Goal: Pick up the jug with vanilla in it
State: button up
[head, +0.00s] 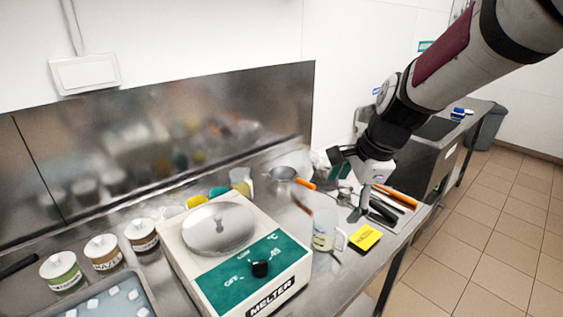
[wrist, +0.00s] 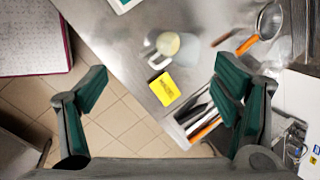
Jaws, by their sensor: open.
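A clear jug (head: 323,230) with pale yellow contents stands on the steel counter, right of the melter; the wrist view shows it from above (wrist: 168,45). A yellow note (head: 365,237) with dark lettering lies beside it, and it also shows in the wrist view (wrist: 165,88). The lettering is too small to read surely. My gripper (head: 349,186) is open and empty, above the counter and behind and right of the jug in the head view. In the wrist view its fingers (wrist: 162,92) are spread wide, with the jug beyond the fingertips.
The white and green melter (head: 285,288) stands left of the jug. A tray of tools (head: 392,207) lies right of it, and a sieve with an orange handle (head: 283,174) behind. Another clear container (head: 240,177) stands at the back. Labelled tubs (head: 103,251) stand at left.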

aim_at(323, 232)
jog(key=w+d+f+m+p, duration=0.1)
jog(key=w+f+m, duration=0.1)
jog(key=f+m, duration=0.1)
jog(key=w+d+f+m, duration=0.1)
jog(key=w+f+m, duration=0.2)
jog(key=f+m, duration=0.1)
jog(key=w+d+f+m+p, duration=0.1)
jog(key=w+f+m, duration=0.2)
jog(key=m, duration=0.1)
jog(key=shift+w+f+y+p, duration=0.1)
jog(key=shift+f+y+p, duration=0.2)
jog(key=shift+f+p, duration=0.05)
jog(key=shift+w+f+m, duration=0.1)
jog(key=shift+f+m, duration=0.25)
jog(key=shift+m, duration=0.05)
jog(key=x, duration=0.7)
jog(key=shift+f+p, duration=0.35)
jog(key=shift+f, duration=0.05)
jog(key=shift+p+x, duration=0.5)
jog(key=shift+x, duration=2.45)
jog(key=shift+w, duration=0.1)
jog(key=c, duration=1.1)
jog(key=shift+c, duration=0.3)
